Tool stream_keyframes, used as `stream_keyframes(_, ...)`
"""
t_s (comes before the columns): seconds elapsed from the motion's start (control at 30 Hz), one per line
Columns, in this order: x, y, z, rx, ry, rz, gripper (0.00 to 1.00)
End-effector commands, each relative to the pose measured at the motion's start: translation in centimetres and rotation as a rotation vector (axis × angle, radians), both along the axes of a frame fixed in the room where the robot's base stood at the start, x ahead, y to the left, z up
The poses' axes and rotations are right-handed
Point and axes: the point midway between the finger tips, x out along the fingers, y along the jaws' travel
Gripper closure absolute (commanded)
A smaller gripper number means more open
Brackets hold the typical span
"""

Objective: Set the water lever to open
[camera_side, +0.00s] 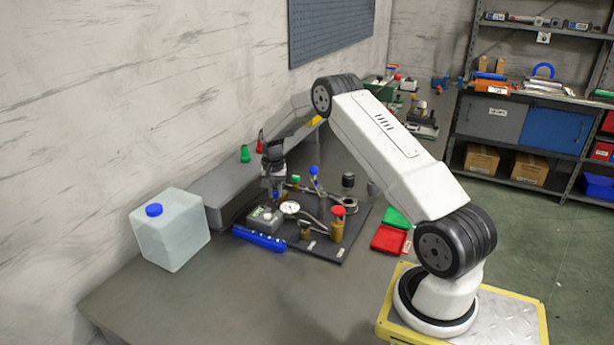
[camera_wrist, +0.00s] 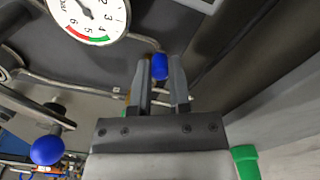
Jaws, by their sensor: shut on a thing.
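My gripper (camera_side: 274,190) points down over the dark board (camera_side: 325,246) with its fittings. In the wrist view its two fingers (camera_wrist: 160,85) are closed around a small blue knob (camera_wrist: 160,66), which shows between the fingertips. The stem under this knob is mostly hidden by the fingers. A second blue knob on a dark stem (camera_wrist: 47,150) stands apart from the gripper; it also shows in the side view (camera_side: 314,170), to the right of the gripper. No label shows which blue knob belongs to the water lever.
A round white gauge (camera_side: 290,208) sits close by the gripper, also in the wrist view (camera_wrist: 105,15). A brass valve with a red top (camera_side: 338,212) stands to the right. A blue bar (camera_side: 258,239) lies in front, and a water canister (camera_side: 172,235) stands left. The front of the table is clear.

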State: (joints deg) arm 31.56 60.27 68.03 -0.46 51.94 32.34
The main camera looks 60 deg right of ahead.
Motion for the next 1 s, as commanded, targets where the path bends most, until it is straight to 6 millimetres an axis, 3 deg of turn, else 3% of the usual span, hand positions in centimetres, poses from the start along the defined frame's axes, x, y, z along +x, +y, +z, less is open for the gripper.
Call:
stream_keyframes(0.37, 0.12, 0.07, 0.02, 0.001, -0.002, -0.007, 1.00)
stream_keyframes(0.4, 0.13, 0.08, 0.02, 0.001, -0.002, -0.007, 0.74)
stream_keyframes(0.5, 0.12, 0.06, 0.02, 0.000, -0.002, -0.007, 0.42)
stream_keyframes(1.0, 0.09, 0.00, 0.72, 0.000, -0.001, -0.007, 0.42)
